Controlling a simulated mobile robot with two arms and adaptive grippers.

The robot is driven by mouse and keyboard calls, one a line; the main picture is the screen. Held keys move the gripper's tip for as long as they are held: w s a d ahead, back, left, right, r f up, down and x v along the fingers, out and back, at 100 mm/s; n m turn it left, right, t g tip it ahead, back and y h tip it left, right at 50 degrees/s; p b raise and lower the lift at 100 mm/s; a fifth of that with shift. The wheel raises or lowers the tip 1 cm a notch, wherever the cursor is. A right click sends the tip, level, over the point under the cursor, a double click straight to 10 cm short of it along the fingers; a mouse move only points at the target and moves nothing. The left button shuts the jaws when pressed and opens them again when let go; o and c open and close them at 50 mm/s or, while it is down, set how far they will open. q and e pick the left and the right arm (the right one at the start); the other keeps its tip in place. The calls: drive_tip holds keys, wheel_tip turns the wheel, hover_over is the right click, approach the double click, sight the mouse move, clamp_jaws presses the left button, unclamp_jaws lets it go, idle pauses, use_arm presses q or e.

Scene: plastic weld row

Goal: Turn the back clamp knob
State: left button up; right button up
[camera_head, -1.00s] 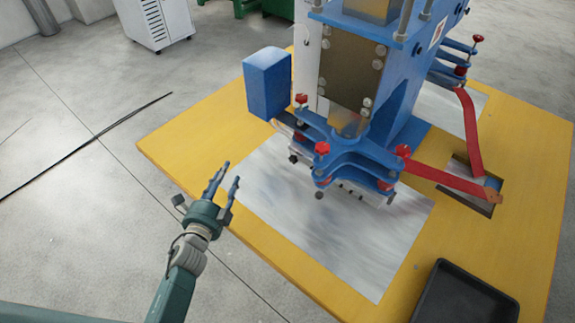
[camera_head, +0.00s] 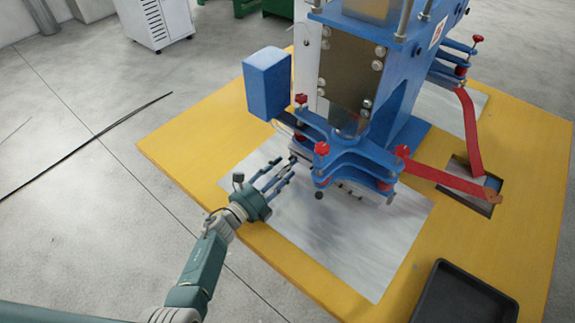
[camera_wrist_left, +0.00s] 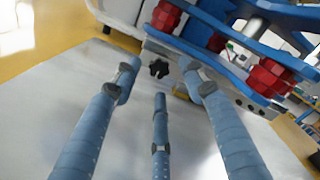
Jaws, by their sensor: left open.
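A blue press (camera_head: 350,150) stands on the yellow table and carries a clamp bar low on its front. A small black knob (camera_head: 293,159) sits at the back end of this bar. Another dark knob (camera_head: 319,195) is nearer the front. My left gripper (camera_head: 282,170) is open and empty, with its three fingers pointing at the back knob from the left, close to it. In the left wrist view, a black star-shaped knob (camera_wrist_left: 159,68) lies ahead between the spread fingertips (camera_wrist_left: 160,82). I see no clear contact. My right gripper is not in view.
Red knobs (camera_head: 321,149) and blue clamp arms stand just above and right of the gripper. A blue box (camera_head: 268,84) hangs behind it. A bright metal sheet (camera_head: 370,255) lies below. A black tray (camera_head: 465,298) is at the front right. The left table area is clear.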

use_arm(q)
drive_tip(key=shift+x, duration=0.95)
drive_tip(key=shift+c, duration=0.3)
clamp_jaws()
drive_tip(key=shift+f+n, duration=0.15)
drive_tip(key=shift+n, duration=0.15)
drive_tip(key=shift+s+n+b, duration=0.1)
drive_tip(key=shift+n+b, duration=0.3)
drive_tip(key=shift+n, duration=2.7)
